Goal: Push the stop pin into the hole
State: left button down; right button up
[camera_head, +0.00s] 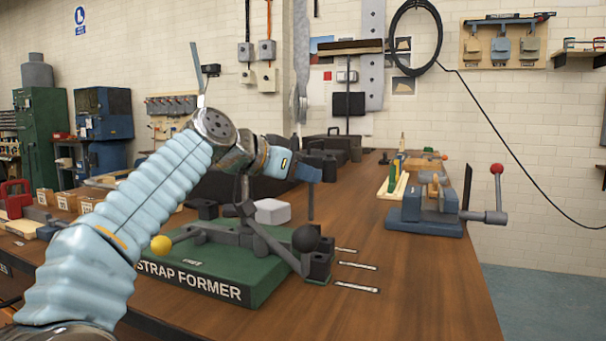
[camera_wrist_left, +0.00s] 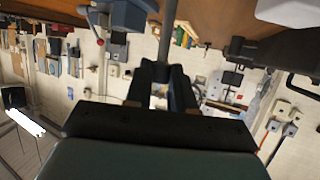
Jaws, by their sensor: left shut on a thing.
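My left gripper (camera_head: 311,178) is above the strap former's right part. A grey rod, which looks like the stop pin (camera_head: 310,205), hangs upright below it, apart from the strap former as far as I can see. In the left wrist view the fingers (camera_wrist_left: 165,85) are closed around the grey rod (camera_wrist_left: 172,48). I cannot make out the hole. My right gripper is not in view.
Several thin metal strips (camera_head: 358,288) lie right of the strap former. A light grey block (camera_head: 272,211) stands behind it. A blue vise (camera_head: 428,215) with a red-knobbed handle is at the bench's right edge. The front right of the wooden bench (camera_head: 430,290) is clear.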

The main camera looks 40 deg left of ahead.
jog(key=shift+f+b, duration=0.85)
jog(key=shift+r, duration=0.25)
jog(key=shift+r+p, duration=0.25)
jog(key=shift+p, duration=0.25)
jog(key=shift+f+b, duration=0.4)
dwell(1.6)
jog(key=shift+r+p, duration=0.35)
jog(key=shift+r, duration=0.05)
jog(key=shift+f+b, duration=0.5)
dwell(1.4)
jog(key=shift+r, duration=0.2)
